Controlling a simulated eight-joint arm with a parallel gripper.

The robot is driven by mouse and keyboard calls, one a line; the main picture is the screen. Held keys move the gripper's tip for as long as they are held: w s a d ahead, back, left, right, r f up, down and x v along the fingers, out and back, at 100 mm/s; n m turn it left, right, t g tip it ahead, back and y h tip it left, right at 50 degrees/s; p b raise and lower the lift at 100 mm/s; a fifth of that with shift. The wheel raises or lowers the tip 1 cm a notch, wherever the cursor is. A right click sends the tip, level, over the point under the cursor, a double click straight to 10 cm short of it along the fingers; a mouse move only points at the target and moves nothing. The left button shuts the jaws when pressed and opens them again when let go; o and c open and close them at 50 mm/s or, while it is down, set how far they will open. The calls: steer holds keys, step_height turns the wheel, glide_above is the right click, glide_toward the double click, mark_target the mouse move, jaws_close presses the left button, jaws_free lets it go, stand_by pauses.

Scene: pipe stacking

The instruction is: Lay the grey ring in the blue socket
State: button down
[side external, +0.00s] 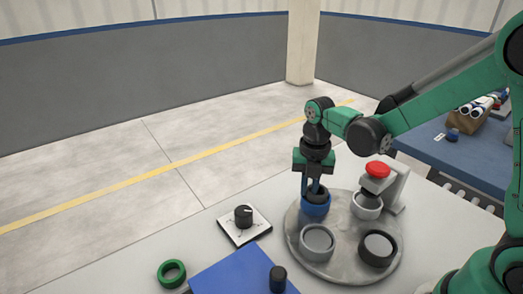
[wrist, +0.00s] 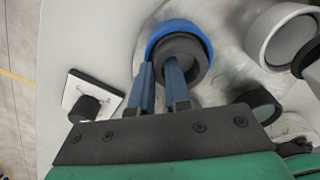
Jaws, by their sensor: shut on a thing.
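The blue socket (side external: 316,210) stands on a round grey turntable (side external: 345,217), at its far left side. The dark grey ring (side external: 318,196) is at the mouth of the socket. In the wrist view the ring (wrist: 186,50) lies inside the outline of the blue socket (wrist: 158,38), a little toward my fingers. My gripper (wrist: 160,72) is shut on the ring's near wall, its two blue fingers side by side. In the side view my gripper (side external: 311,187) points down at the socket. I cannot tell whether the ring is seated.
The turntable also bears a white cup (side external: 367,206), a light grey cup (side external: 318,243) and a black cup (side external: 378,249). A red-topped stand (side external: 378,169) rises behind. A knob (side external: 243,215), a green ring (side external: 172,273) and a blue panel (side external: 235,272) lie left.

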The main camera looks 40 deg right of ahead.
steer(key=shift+f, duration=0.15)
steer(key=shift+f, duration=0.35)
steer(key=c, duration=0.9)
jaws_free()
steer(key=shift+o, duration=0.2)
step_height(320, 180, up, 13)
steer(key=m+t, duration=0.7)
steer(key=m, duration=2)
glide_toward(309, 189)
steer(key=shift+s+a+r, duration=0.2)
steer(key=shift+a+r, duration=0.75)
steer(key=shift+r, duration=0.1)
